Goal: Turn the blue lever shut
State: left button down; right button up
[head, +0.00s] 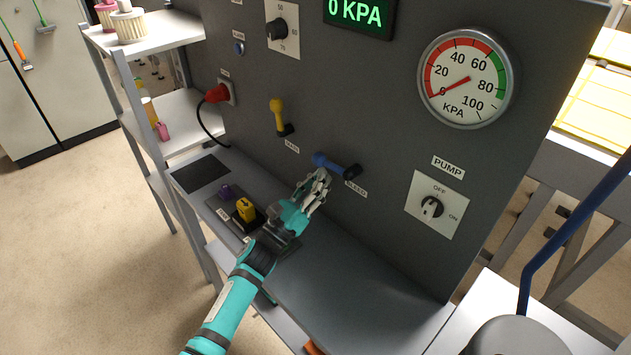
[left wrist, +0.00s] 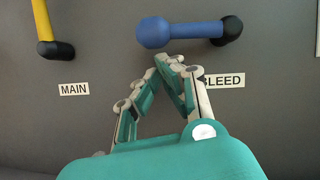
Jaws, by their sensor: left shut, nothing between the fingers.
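The blue lever (head: 328,162) sits on the grey panel above the BLEED label (head: 356,188). It points left from its black pivot, nearly level in the left wrist view (left wrist: 190,31). My left gripper (head: 320,176) is shut and empty, with its fingertips just below the lever. In the left wrist view its fingers (left wrist: 168,62) meet in a point under the lever; I cannot tell whether they touch it. My right gripper is not in view.
The pump switch (head: 432,207) and pressure gauge (head: 466,79) are at the right. The ledge's right part (head: 345,262) is clear.

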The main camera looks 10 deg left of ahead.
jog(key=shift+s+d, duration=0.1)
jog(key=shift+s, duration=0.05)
pick_arm(q)
jog(key=shift+w+a+r+m+h+b, duration=0.1)
jog(key=shift+a+r+m+h+b, duration=0.15)
jog(key=shift+m+b, duration=0.35)
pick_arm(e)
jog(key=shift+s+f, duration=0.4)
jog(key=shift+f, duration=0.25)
